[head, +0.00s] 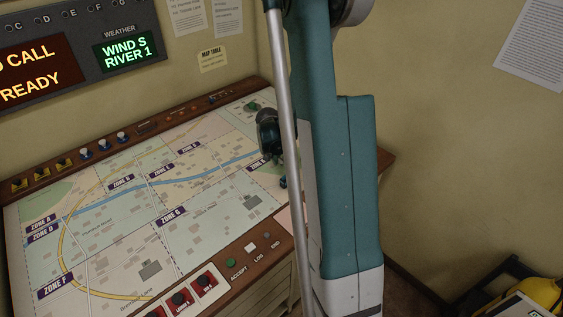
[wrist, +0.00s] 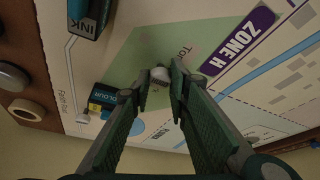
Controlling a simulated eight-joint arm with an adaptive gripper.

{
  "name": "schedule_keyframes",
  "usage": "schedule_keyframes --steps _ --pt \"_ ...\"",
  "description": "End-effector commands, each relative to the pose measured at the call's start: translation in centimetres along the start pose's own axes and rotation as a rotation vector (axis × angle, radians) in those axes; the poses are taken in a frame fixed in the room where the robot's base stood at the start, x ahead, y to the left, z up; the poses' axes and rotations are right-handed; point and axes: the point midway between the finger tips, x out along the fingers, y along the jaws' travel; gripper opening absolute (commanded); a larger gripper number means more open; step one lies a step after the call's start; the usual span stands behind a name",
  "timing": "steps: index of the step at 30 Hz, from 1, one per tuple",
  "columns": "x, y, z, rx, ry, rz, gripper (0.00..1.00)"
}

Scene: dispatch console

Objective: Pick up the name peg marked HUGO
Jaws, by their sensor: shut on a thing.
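In the wrist view, my gripper (wrist: 164,84) is closed with its two green fingertips on either side of a small pale, round-topped thing (wrist: 160,74), which looks like a peg. Any name on it is hidden, so I cannot tell whether it reads HUGO. It is over or on the green patch of the map beside the ZONE H label; I cannot tell whether it touches the map. In the head view, my arm hides the fingertips.
A teal block lettered INK (wrist: 88,18) stands at the wrist view's upper left. A dark block with yellow and blue parts (wrist: 107,101) is left of the fingers. The map table (head: 140,215) has blue, yellow and red controls along its edges. Its middle is mostly clear.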

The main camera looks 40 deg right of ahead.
Motion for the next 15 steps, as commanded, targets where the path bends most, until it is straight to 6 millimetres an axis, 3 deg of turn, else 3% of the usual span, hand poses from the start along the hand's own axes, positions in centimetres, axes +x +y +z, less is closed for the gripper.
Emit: schedule_keyframes --steps 15 --pt "-1.4 0.0 -0.6 0.0 0.0 0.0 0.12"
